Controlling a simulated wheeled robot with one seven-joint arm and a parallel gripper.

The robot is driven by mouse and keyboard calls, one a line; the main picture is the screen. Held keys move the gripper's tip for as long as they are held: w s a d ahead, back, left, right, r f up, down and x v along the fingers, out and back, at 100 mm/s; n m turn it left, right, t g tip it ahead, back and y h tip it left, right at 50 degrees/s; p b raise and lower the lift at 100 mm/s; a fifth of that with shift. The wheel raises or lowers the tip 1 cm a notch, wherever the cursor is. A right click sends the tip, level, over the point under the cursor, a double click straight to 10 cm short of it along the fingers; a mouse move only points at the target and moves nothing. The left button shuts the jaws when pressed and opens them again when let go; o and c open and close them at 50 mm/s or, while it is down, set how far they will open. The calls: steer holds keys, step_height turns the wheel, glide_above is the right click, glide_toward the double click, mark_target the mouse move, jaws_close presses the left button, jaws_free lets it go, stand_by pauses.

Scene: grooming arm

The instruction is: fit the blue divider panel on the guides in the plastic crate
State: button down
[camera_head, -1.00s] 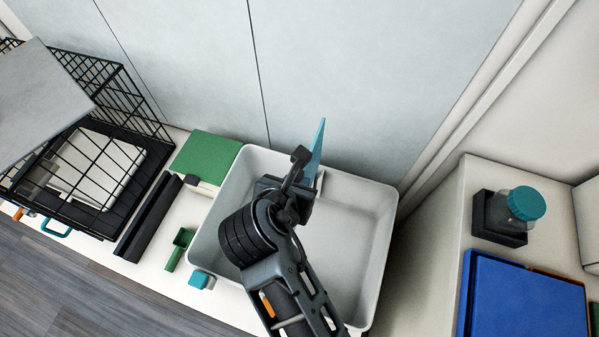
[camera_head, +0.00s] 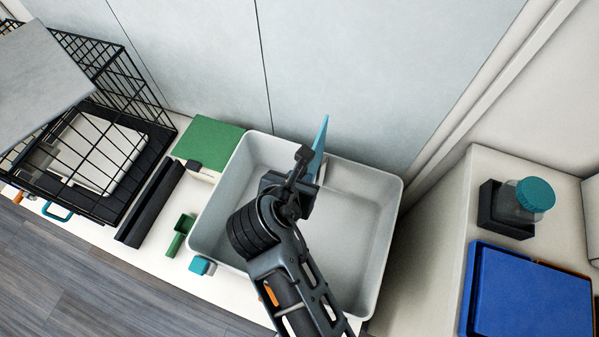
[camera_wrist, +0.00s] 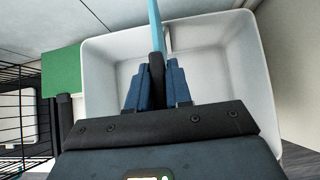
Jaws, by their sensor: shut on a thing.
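The blue divider panel (camera_head: 320,136) is a thin light-blue sheet, seen nearly edge-on over the back part of the plastic crate (camera_head: 385,250). The crate is a pale grey open tub. My gripper (camera_head: 298,178) is shut on the panel and holds it upright and a little tilted. In the wrist view the panel (camera_wrist: 155,22) runs up from between my fingers (camera_wrist: 157,82), with the crate (camera_wrist: 97,80) beneath. A short pale upright piece (camera_head: 321,170) shows by the back wall, perhaps a guide. My arm hides the panel's lower edge, so I cannot tell whether it touches the guides.
A black wire cage (camera_head: 110,75) stands at the left. A green block (camera_head: 212,138), black bars (camera_head: 150,205), a green scoop (camera_head: 180,232) and a teal cube (camera_head: 200,265) lie left of the crate. At right are a blue tray (camera_head: 525,295) and a teal-capped jar (camera_head: 530,200).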

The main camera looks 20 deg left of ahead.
steer(key=shift+f, duration=0.75)
steer(key=shift+p, duration=0.9)
stand_by(0.8)
